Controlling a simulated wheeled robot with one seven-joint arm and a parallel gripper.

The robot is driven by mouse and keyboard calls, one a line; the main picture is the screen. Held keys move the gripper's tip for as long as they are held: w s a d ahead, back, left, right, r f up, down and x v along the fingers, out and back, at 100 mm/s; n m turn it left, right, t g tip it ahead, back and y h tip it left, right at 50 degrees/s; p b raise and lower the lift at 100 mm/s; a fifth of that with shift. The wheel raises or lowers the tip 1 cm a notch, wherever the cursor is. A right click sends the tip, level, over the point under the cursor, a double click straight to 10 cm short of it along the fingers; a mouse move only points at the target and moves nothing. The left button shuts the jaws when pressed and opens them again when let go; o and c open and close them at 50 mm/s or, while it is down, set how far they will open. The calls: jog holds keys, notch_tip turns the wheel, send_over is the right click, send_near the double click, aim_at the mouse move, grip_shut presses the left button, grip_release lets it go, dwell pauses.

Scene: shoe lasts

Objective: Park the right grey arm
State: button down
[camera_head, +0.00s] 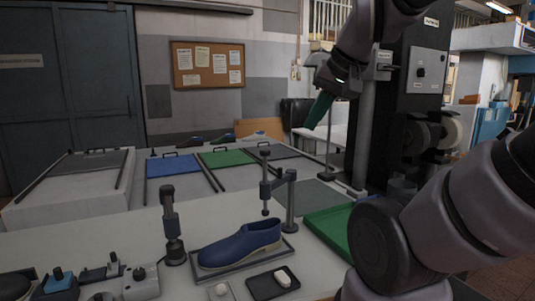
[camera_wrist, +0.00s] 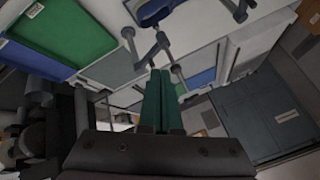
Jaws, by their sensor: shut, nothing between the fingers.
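The right grey arm (camera_head: 288,200) stands on a post at the right rear of the shoe tray. Its upper link reaches left and carries a vertical rod that hangs over the tray's rear side. In the wrist view this grey arm (camera_wrist: 158,46) appears beyond my fingertips, partly overlapped by them. My gripper (camera_head: 316,115) is high above and behind the arm, pointing down and left, apart from it. Its green fingers (camera_wrist: 160,74) are together and empty. The blue shoe (camera_head: 240,247) lies in the grey-rimmed tray (camera_head: 285,258).
Another grey arm (camera_head: 172,225) stands upright left of the shoe. A green tray (camera_head: 328,232) lies to the right. Blue (camera_head: 172,165) and green (camera_head: 226,158) panels with handles are behind. A black machine (camera_head: 415,100) stands right.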

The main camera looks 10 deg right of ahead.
jog(key=c, duration=1.5)
grip_release()
jog(key=shift+c, duration=0.2)
jog(key=o, duration=0.5)
jog(key=shift+o, duration=1.4)
jog(key=shift+w+r+g, duration=0.1)
jog(key=shift+w+g, duration=0.2)
jog(key=shift+w, duration=0.05)
jog(key=m+g+h, duration=0.2)
jog(key=m+g, duration=0.5)
jog(key=m, duration=0.4)
send_over(280, 168)
notch_tip(280, 168, down, 10)
jog(key=r, duration=0.1)
notch_tip(280, 168, down, 11)
jog(key=shift+w+f, duration=0.1)
jog(key=shift+w, duration=0.05)
grip_shut()
